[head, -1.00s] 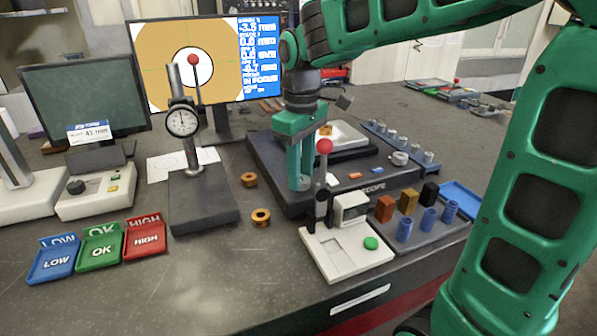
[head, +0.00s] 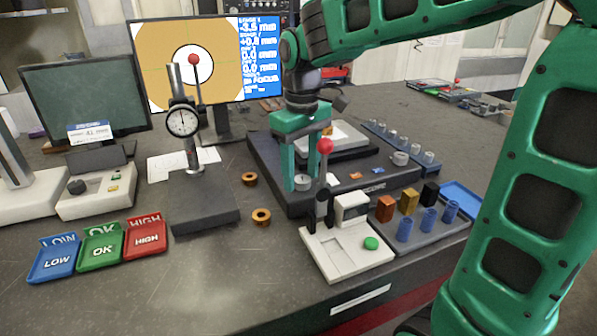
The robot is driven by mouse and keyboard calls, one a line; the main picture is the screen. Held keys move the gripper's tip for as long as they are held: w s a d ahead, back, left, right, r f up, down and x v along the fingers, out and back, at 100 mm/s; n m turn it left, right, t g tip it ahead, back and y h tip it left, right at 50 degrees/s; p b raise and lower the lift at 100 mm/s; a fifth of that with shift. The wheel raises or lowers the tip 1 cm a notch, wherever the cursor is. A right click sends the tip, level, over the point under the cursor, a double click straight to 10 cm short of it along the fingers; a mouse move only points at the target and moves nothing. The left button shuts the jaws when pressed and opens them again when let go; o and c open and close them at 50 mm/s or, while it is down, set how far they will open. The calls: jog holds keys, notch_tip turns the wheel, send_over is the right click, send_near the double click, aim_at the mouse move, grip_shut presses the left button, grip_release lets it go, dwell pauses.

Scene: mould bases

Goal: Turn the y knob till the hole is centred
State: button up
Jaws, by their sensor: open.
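The screen (head: 240,85) at the back shows a tan disc with a white hole (head: 205,72), thin green cross lines and a blue readout. The dial stand partly covers the hole, so I cannot tell exactly how it sits on the lines. The dark measuring scope base (head: 350,202) stands right of centre. A pale round knob (head: 303,184) shows low between the fingers of my gripper (head: 302,181), at the base's front left. My gripper points down and is open; finger contact with the knob cannot be told. Another pale knob (head: 400,158) sits at the base's right. No y label is legible.
A red-knobbed lever gauge (head: 345,250) stands close in front of my gripper. The dial gauge stand (head: 205,205) is to its left. A tray of blocks and blue cylinders (head: 420,230) is at right. Brass rings (head: 261,217) and the LOW, OK and HIGH bins (head: 100,248) lie left.

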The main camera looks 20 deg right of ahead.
aim_at(301, 178)
notch_tip(301, 178, up, 11)
dwell(0.5)
jog(key=shift+f, duration=0.15)
